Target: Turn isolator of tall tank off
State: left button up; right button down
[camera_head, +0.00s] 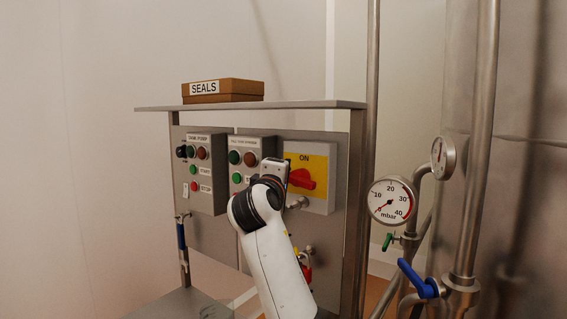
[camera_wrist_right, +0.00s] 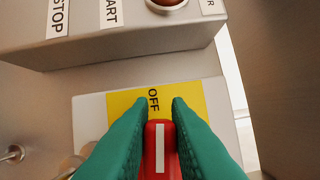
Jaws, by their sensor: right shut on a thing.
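The isolator is a light grey box (camera_head: 320,204) with a yellow plate (camera_head: 316,161) marked ON at the top. Its red handle (camera_head: 308,179) lies roughly level in the head view. In the right wrist view the red handle (camera_wrist_right: 161,150), with a white stripe, has its end close to the word OFF on the yellow plate (camera_wrist_right: 190,95), and the stripe points towards that word. My right gripper (camera_wrist_right: 160,106), with green fingers, is shut on the handle from both sides. In the head view its body hides the plate's left edge. My left gripper is not in view.
Two push-button boxes, the tank pump box (camera_head: 205,175) and another (camera_head: 250,158), sit left of the isolator. A SEALS carton (camera_head: 223,91) stands on the shelf above. A pressure gauge (camera_head: 391,201), pipes and a blue-handled valve (camera_head: 415,279) are at the right.

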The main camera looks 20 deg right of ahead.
jog(key=shift+d+f+n+g+p, duration=0.1)
jog(key=shift+n+g+p, duration=0.2)
jog(key=shift+n+p, duration=0.45)
jog(key=c, duration=1.4)
grip_release()
jog(key=shift+f, duration=0.15)
jog(key=shift+o, duration=0.2)
jog(key=shift+s+a+b, duration=0.2)
jog(key=shift+s+b, duration=0.1)
jog(key=b+v, duration=0.4)
jog(key=v, duration=0.7)
jog(key=shift+s, duration=0.15)
jog(key=shift+d, duration=0.1)
